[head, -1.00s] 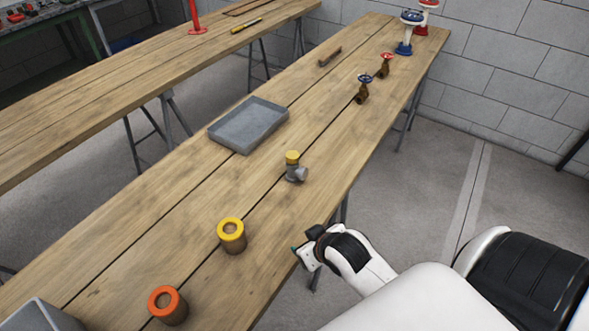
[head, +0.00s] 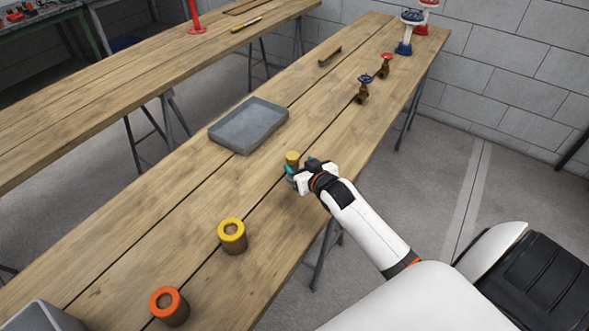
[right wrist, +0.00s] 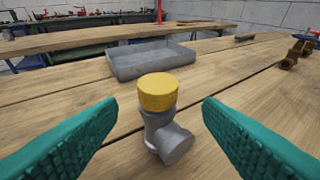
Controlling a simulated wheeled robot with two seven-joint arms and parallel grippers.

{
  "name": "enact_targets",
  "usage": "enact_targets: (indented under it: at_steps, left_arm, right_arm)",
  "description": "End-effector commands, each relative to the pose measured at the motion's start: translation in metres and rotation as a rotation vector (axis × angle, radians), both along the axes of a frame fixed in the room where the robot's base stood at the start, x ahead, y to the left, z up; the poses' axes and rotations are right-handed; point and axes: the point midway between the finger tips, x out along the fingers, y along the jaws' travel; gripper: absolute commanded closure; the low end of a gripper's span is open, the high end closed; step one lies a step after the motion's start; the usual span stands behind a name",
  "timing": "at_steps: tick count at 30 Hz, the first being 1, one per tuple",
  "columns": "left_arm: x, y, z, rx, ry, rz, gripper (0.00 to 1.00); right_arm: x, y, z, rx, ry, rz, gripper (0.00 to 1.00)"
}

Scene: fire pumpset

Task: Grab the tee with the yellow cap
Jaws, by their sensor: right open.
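The grey tee with the yellow cap (right wrist: 158,92) stands upright on the wooden table in the right wrist view, its side branch turned towards the lower right. In the head view its yellow cap (head: 292,157) shows just beyond my right gripper, which hides much of the grey body. My right gripper (head: 302,171) is open at the tee. In the right wrist view its teal fingers (right wrist: 159,125) lie on either side of the tee, with a gap on both sides. My left gripper is not in view.
A grey tray (head: 248,126) lies beyond the tee. A yellow-topped cylinder (head: 232,236) and an orange-topped cylinder (head: 169,306) stand on the near table. Blue-handled (head: 363,88) and red-handled (head: 384,66) valves stand farther back. The wood around the tee is clear.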

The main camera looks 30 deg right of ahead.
Motion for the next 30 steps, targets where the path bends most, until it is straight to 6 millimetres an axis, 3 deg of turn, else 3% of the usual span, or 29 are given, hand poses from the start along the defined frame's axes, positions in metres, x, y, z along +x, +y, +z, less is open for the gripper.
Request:
enact_targets:
  at_steps: [8,12,22,30]
  left_arm:
    - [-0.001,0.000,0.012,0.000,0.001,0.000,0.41]
    - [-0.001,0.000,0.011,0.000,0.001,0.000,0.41]
    - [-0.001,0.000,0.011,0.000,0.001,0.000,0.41]
    - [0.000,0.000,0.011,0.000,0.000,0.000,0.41]
  right_arm:
    - [0.034,-0.003,0.001,0.000,0.000,0.000,0.40]
    - [0.048,-0.005,-0.008,0.000,0.001,-0.001,0.40]
    - [0.052,-0.005,-0.011,0.000,0.001,0.000,0.40]
    - [0.052,-0.005,-0.011,0.000,0.002,0.000,0.84]
